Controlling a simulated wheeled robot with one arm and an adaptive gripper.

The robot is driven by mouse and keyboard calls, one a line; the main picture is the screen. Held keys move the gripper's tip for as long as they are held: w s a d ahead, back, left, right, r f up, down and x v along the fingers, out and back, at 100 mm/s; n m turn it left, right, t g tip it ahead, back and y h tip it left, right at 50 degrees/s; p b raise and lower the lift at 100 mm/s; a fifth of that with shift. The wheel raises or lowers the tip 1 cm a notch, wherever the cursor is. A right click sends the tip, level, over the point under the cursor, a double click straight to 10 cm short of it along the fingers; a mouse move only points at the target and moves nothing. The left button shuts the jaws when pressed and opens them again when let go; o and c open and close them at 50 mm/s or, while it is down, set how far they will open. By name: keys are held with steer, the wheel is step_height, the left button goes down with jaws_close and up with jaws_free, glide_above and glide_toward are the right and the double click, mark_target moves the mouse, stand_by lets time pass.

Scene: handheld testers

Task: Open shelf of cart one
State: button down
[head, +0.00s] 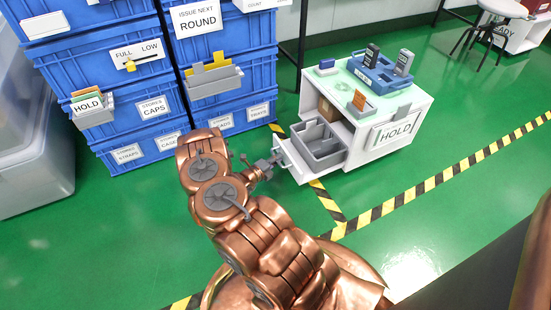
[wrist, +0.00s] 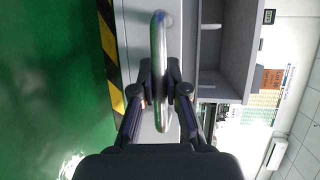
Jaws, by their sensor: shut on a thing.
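A low white cart (head: 384,141) with a sign reading HOLD stands on the green floor, right of the blue crates. Its pull-out shelf (head: 291,160) sticks out at the left side, with a grey divided tray (head: 326,158) on it. My gripper (head: 274,162) is at the shelf's front panel. In the wrist view, my gripper (wrist: 160,80) is shut on a metal bar handle (wrist: 159,32), one finger on each side. The pale front panel (wrist: 134,45) lies behind the handle. The inner end of the shelf is hidden inside the cart.
Stacked blue crates (head: 165,110) with labels and small grey bins stand left of the cart. A blue holder (head: 371,75) with handheld testers is on the cart top. Yellow-black floor tape (head: 440,180) runs past the cart. A stool (head: 500,12) stands far right. Green floor in front is clear.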

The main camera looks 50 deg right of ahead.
steer(key=shift+w+a, duration=0.2)
steer(key=shift+a, duration=0.1)
steer(key=c, duration=1.2)
jaws_free()
steer(key=a, duration=0.4)
steer(key=a+r, duration=0.1)
steer(key=a, duration=0.2)
steer(key=a+r, duration=0.1)
steer(key=a, duration=0.3)
steer(key=shift+a+r, duration=0.15)
steer(key=shift+a, duration=0.2)
steer(key=shift+w, duration=0.15)
